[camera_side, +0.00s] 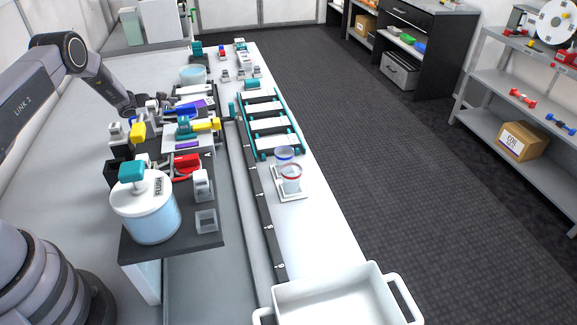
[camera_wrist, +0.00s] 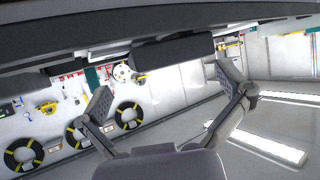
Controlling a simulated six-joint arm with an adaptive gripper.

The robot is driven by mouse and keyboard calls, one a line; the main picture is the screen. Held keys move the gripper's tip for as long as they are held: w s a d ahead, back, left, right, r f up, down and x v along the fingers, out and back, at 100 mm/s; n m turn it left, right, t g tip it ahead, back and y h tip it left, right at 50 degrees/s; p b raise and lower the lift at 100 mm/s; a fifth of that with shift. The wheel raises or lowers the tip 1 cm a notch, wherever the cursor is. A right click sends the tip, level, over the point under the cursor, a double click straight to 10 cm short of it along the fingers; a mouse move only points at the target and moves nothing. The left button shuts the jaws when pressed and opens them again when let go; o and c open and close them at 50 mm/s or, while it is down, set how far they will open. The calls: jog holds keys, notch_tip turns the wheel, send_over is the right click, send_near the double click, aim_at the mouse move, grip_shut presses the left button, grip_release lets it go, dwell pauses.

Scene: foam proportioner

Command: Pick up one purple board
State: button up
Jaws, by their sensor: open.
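A small purple piece (camera_side: 190,104), which may be a purple board, shows in the side view among the crowded parts on the bench, beside white and dark pieces. It is partly covered, so I cannot tell its full shape or count. My gripper (camera_wrist: 165,88) shows in the wrist view with its two fingers spread wide and nothing between them. It faces the room's wall, and no purple board shows there. In the side view my wrist comes down at the left of the cluttered fixtures; the fingers are hard to make out there.
A white tank with a teal cap (camera_side: 146,208) stands at the front left. A teal-railed rack (camera_side: 270,122) and two small cups (camera_side: 290,177) stand to the right. A white bin (camera_side: 335,300) is at the front. The strip of bench between cups and bin is clear.

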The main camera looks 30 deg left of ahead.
jog(key=shift+x, duration=1.05)
jog(key=shift+s, duration=0.1)
jog(key=shift+f, duration=0.1)
jog(key=c, duration=1.4)
